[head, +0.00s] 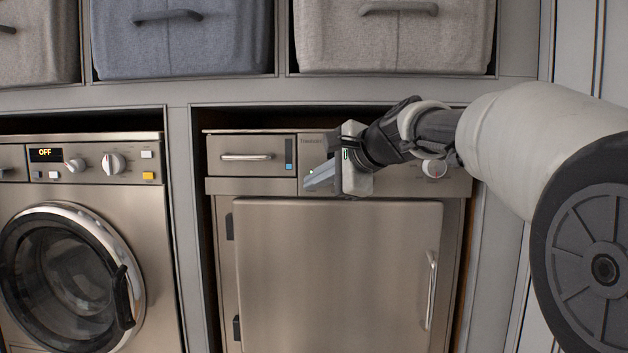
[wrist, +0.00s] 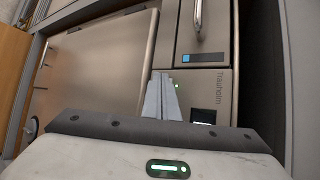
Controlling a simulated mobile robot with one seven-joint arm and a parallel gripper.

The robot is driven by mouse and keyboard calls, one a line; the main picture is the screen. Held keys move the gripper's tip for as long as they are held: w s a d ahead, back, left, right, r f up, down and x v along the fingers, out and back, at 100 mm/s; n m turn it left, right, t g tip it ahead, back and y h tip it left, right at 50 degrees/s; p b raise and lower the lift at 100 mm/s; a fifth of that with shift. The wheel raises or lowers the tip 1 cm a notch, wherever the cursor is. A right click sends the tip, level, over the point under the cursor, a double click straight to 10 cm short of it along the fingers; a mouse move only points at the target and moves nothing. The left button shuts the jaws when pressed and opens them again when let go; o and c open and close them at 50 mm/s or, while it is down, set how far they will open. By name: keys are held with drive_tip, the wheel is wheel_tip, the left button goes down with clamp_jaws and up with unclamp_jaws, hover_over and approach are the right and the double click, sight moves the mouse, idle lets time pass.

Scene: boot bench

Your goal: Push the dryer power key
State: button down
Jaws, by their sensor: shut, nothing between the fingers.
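The dryer (head: 340,265) is the steel appliance on the right, with a flat door and a control panel along its top. My gripper (head: 307,184) is shut and empty, its fingertips at the left part of this panel, just right of the drawer. Whether the fingertips touch the panel is unclear. A dark display (wrist: 203,117) is partly hidden by my gripper.
A drawer with a bar handle (head: 246,156) sits left of my fingertips, with a blue patch (head: 289,167) at its edge. A dial (head: 433,168) is on the panel's right. A washer (head: 85,240) reading OFF stands left. Fabric bins (head: 392,40) line the shelf above.

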drive_tip(key=shift+w, duration=0.2)
idle(0.5)
drive_tip(key=shift+s, duration=0.65)
drive_tip(key=shift+b, duration=0.3)
drive_tip(key=s+b, duration=0.2)
drive_tip(key=s, duration=0.4)
drive_tip(key=shift+a, duration=0.1)
idle(1.1)
